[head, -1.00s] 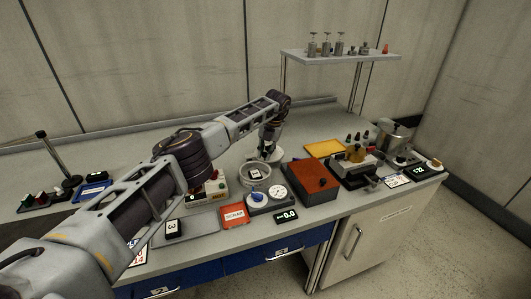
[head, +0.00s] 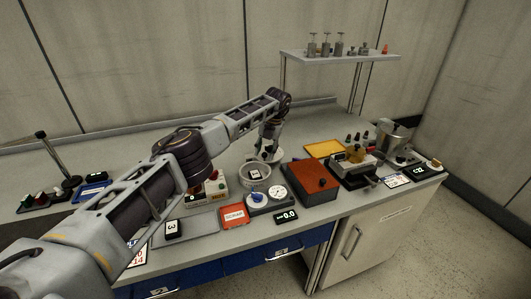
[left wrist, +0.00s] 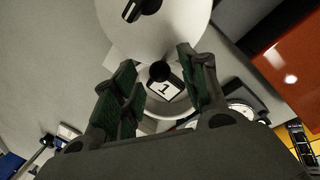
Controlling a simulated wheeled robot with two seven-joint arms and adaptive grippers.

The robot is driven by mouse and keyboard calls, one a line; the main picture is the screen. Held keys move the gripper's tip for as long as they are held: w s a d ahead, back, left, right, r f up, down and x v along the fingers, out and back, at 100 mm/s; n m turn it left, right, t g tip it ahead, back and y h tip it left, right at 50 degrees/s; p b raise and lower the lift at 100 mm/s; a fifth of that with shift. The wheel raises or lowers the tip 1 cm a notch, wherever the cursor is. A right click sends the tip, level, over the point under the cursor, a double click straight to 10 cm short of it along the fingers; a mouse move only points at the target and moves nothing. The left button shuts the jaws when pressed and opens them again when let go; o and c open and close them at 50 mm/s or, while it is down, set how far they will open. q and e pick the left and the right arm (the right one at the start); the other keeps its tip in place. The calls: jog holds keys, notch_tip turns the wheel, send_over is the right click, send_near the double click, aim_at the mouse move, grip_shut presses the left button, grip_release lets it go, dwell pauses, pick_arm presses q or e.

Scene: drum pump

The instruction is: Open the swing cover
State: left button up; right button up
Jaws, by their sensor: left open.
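My left gripper (head: 269,148) is open at the back of the bench, pointing down just behind a pale round bowl (head: 243,176). In the left wrist view the two green-padded fingers (left wrist: 160,88) stand apart on either side of a small black ball knob (left wrist: 160,72). The knob is at the near edge of a pale round disc (left wrist: 165,35), which looks like the swing cover. The disc lies to the side of the bowl, whose inside shows a black block marked 1 (left wrist: 166,88). Whether a finger touches the knob is unclear. My right gripper is not visible.
A red-topped box (head: 308,183) stands to the right of the bowl. A dial gauge (head: 277,192) and blue knob are in front. A control box (head: 212,190) is at left, partly behind my arm.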

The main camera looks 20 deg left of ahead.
pick_arm(q)
notch_tip(320, 180, up, 11)
jog(key=d, duration=0.2)
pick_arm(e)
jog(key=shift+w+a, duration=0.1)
pick_arm(q)
jog(key=shift+d, duration=0.1)
dwell(0.5)
notch_tip(320, 180, up, 9)
jog(key=p, duration=0.9)
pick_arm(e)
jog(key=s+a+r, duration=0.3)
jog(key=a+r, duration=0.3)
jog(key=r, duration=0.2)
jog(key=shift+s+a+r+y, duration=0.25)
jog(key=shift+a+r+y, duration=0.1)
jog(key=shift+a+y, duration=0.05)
